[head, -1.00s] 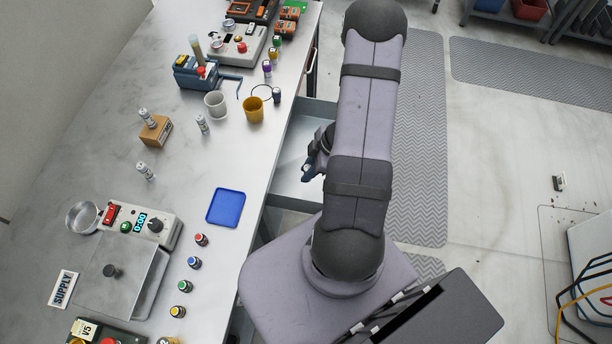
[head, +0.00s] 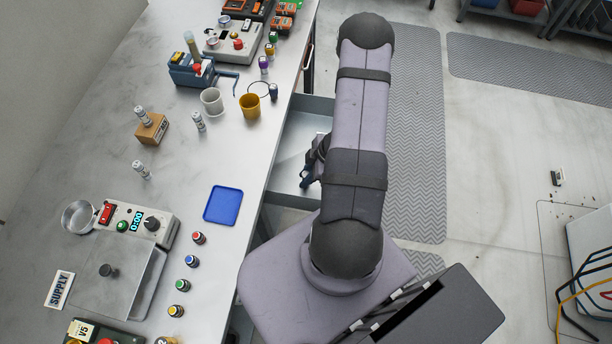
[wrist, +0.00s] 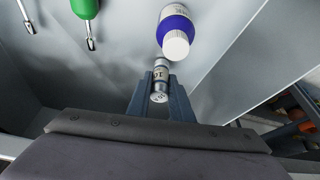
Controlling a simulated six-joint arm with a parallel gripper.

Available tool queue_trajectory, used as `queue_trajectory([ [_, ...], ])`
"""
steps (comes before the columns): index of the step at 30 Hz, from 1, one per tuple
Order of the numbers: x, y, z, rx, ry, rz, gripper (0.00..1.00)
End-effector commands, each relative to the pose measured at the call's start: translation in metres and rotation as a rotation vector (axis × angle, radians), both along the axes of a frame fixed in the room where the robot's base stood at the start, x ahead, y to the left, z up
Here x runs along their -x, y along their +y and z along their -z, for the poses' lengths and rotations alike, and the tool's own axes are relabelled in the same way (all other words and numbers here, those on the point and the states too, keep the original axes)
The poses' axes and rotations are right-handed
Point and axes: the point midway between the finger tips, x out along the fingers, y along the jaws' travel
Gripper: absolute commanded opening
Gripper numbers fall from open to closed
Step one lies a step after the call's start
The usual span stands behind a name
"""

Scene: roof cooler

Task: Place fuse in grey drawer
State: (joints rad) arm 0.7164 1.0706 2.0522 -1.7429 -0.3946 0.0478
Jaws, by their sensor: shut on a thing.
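The grey drawer (head: 287,172) is pulled out from the bench's right side. My gripper (head: 306,178) is over the drawer in the head view, partly hidden by my arm. In the wrist view my gripper (wrist: 160,86) is shut on a fuse (wrist: 160,75), a silver-ended cylinder with a printed pale label. The fuse is inside the drawer space, above the drawer floor (wrist: 120,65); I cannot tell whether it touches the floor. Other fuses stand on the bench: one upright (head: 199,122), one (head: 141,170) nearer the front, one in a wooden block (head: 151,130).
In the drawer, a blue bottle with a white cap (wrist: 176,32) lies just beyond the fuse. A green-handled tool (wrist: 86,12) and a metal tool (wrist: 26,15) lie to the left. The drawer wall (wrist: 245,55) rises at right. A yellow cup (head: 250,106) stands near the bench edge.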

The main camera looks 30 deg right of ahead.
Motion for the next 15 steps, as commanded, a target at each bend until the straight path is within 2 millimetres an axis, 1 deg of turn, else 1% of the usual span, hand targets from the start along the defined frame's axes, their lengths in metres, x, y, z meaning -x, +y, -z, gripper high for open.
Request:
queue_trajectory([
  [6,0.0,0.0001,0.0041,0.0,0.0,0.0,0.0],
  [7,0.0,0.0,0.003,0.0,0.0,0.0,0.27],
  [8,0.0,0.0,0.0028,0.0,0.0,0.0,0.34],
  [9,0.0,0.0001,0.0028,0.0,0.0,0.0,0.38],
  [15,0.0,0.0001,0.0028,0.0,0.0,0.0,0.38],
])
